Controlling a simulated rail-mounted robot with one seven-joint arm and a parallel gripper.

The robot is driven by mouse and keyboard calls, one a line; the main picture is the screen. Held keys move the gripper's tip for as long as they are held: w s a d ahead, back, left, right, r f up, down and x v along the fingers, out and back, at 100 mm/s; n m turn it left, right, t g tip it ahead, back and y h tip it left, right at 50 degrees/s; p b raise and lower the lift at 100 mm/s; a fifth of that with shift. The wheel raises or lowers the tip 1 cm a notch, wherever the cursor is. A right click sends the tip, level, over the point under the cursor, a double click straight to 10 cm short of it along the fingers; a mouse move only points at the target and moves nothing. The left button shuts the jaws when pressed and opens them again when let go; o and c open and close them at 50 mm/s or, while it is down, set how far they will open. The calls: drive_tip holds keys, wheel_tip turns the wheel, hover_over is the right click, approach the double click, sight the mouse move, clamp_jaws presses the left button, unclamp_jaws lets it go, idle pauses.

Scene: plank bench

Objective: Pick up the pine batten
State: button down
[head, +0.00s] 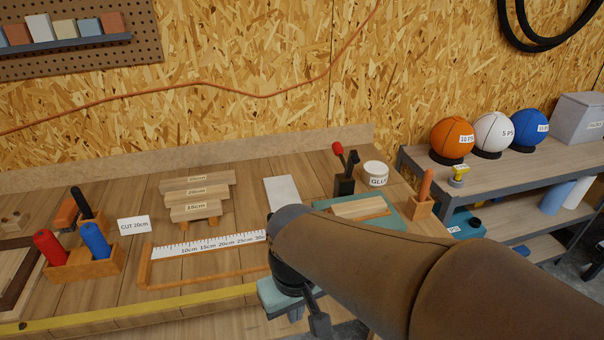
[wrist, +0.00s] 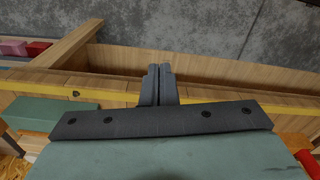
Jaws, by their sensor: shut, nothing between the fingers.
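Another pale wood piece (head: 358,207) lies in a teal tray at the right. I cannot tell which is called the pine batten. In the wrist view my gripper (wrist: 159,70) is shut and empty over the bench's front edge, apart from the battens. In the head view my arm hides most of it.
A white ruler (head: 210,245) in an orange frame lies between the stand and the yellow front strip (head: 130,312). A holder (head: 85,267) with red and blue handles stands at the left.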

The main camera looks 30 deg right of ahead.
idle(0.3)
drive_tip(key=c, duration=0.8)
unclamp_jaws()
drive_tip(key=shift+c, duration=0.2)
